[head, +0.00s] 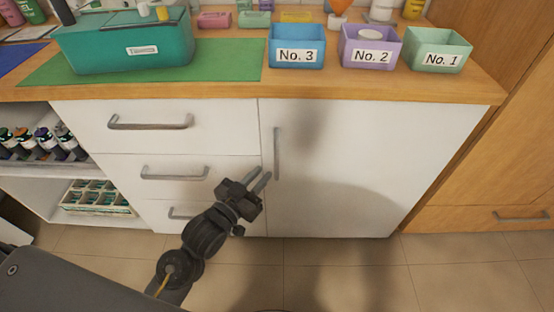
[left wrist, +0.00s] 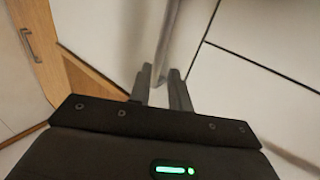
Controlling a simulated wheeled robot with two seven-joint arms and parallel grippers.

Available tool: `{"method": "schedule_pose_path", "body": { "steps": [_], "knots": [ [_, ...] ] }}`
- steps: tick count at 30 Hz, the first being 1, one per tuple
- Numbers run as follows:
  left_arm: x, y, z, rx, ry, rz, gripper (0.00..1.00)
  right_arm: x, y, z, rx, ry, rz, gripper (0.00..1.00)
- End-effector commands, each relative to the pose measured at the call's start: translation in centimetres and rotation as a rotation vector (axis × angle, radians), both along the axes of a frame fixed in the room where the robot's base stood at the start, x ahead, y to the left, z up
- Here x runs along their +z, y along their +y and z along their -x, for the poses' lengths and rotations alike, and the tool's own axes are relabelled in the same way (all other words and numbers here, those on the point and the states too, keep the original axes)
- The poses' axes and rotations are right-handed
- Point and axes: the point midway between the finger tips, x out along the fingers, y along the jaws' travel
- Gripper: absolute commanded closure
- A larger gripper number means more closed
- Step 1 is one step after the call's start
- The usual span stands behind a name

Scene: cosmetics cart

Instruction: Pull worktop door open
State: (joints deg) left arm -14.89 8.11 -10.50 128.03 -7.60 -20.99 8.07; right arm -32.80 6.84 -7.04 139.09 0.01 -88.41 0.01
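The white worktop door (head: 350,160) is shut, flush with the drawers to its left. Its vertical metal handle (head: 276,152) is near the door's left edge. My left gripper (head: 260,176) is open, just left of the handle's lower end. In the left wrist view, the handle (left wrist: 168,40) comes down from the top towards the gap between the two fingertips (left wrist: 161,78). The fingers are apart and not closed on it; I cannot tell whether they touch it. My right gripper is not in view.
Drawers with horizontal handles (head: 150,122) are left of the door. The wooden worktop (head: 210,90) above holds a teal box (head: 125,48) and bins No. 3 (head: 296,47), No. 2 (head: 370,47) and No. 1 (head: 436,50). The floor (head: 440,265) before the door is clear.

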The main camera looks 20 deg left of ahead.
Motion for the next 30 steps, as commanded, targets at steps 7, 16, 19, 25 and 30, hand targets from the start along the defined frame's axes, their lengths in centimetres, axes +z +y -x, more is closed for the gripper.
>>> {"method": "schedule_pose_path", "body": {
  "steps": [7,16,19,25,30],
  "knots": [
    [-0.1,-1.6,-4.5,0.000,-0.001,0.000,0.81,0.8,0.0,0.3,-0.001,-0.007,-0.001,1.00],
    [-0.1,-2.6,-7.2,-0.001,0.001,-0.001,0.81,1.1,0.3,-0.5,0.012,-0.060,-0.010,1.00],
    [-0.1,-2.6,-7.3,-0.001,0.001,-0.001,0.81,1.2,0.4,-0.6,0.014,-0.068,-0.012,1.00],
    [-0.1,-2.6,-7.3,-0.001,0.001,-0.001,0.81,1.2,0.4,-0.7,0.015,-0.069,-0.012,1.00],
    [-0.1,-2.6,-7.3,0.000,0.001,-0.001,1.00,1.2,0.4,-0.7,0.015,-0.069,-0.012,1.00]
  ]
}}
